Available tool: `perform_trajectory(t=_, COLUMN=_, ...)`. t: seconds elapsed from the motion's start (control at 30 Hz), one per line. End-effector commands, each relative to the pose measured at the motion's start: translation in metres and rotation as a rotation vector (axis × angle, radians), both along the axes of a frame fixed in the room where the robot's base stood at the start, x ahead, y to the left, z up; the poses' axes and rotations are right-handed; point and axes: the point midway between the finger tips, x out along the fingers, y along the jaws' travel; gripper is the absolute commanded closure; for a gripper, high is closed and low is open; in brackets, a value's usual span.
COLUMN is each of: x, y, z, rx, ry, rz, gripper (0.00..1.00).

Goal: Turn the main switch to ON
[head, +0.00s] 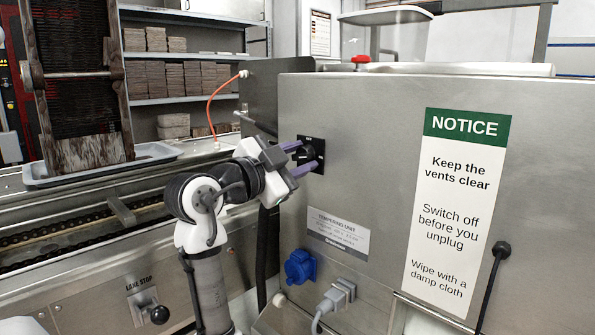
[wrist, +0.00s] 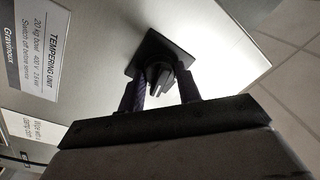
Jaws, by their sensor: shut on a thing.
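The main switch is a black rotary knob on a dark square plate (head: 319,150), on the steel side of the tempering unit (head: 380,200). In the wrist view the plate (wrist: 150,50) appears tilted, with the ridged knob (wrist: 161,82) in front of it. My gripper (head: 301,159) reaches it from the left, one purple finger above and one below. It is shut on the knob, with a finger on either side in the wrist view too. The plate's lettering is too small to read, so I cannot tell the switch position.
Below the switch are a label plate (head: 338,231), a blue socket (head: 299,267) and a grey plug (head: 337,296) with a cable. A notice (head: 458,200) is on the panel to the right. A chain conveyor (head: 80,230) runs at left. An orange cable (head: 218,98) hangs behind my arm.

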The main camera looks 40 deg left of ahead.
Motion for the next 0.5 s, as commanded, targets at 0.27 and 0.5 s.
perform_trajectory(t=0.27, x=0.0002, y=0.0001, z=-0.0021, rx=0.163, ry=-0.012, rz=0.000, gripper=0.89)
perform_trajectory(t=0.5, x=0.0002, y=-0.0001, z=-0.0010, rx=0.231, ry=-0.017, rz=0.000, gripper=0.89)
